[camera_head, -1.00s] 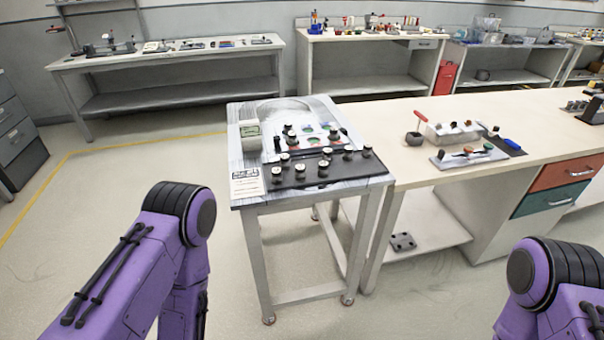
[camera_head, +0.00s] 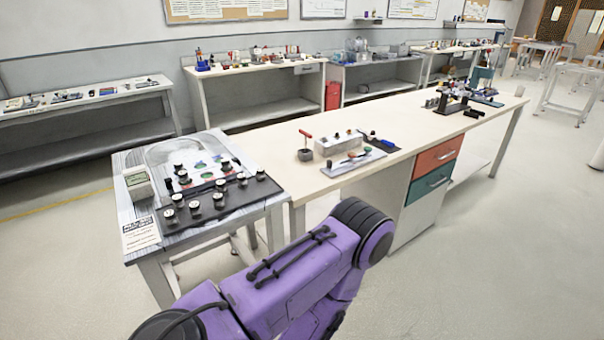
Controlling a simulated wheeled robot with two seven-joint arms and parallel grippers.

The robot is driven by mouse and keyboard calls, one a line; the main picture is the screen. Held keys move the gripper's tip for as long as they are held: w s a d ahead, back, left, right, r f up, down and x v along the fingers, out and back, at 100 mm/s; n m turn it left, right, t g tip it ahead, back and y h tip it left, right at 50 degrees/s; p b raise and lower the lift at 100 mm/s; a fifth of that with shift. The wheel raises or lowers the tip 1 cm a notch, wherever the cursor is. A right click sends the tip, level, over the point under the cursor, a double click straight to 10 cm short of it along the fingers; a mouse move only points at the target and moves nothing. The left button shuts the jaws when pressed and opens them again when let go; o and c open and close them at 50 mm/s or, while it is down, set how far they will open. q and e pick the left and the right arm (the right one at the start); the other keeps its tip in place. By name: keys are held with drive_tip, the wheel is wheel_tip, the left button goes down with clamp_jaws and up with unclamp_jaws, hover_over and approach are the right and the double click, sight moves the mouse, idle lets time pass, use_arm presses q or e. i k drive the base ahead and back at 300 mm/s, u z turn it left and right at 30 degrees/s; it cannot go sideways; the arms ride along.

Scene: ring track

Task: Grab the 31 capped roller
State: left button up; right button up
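Several small dark rollers with pale caps stand on a black tray (camera_head: 240,205) on the small table (camera_head: 150,246) at the left. One capped roller (camera_head: 194,208) stands near the tray's front edge. Any numbers on the caps are too small to read, so I cannot tell which is 31. More dark pieces stand behind, near a printed board with coloured patches. A purple arm link of mine crosses the bottom middle. Neither gripper shows in the view.
A grey-green device (camera_head: 138,184) and a printed card (camera_head: 141,234) lie on the small table's left side. A long bench (camera_head: 430,140) adjoins it on the right, with a red-handled tool (camera_head: 305,148) and a block. Open floor lies at the right.

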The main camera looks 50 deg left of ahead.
sight(195, 210)
drive_tip(key=z, duration=1)
drive_tip(key=k, duration=1.25)
drive_tip(key=u, duration=2.15)
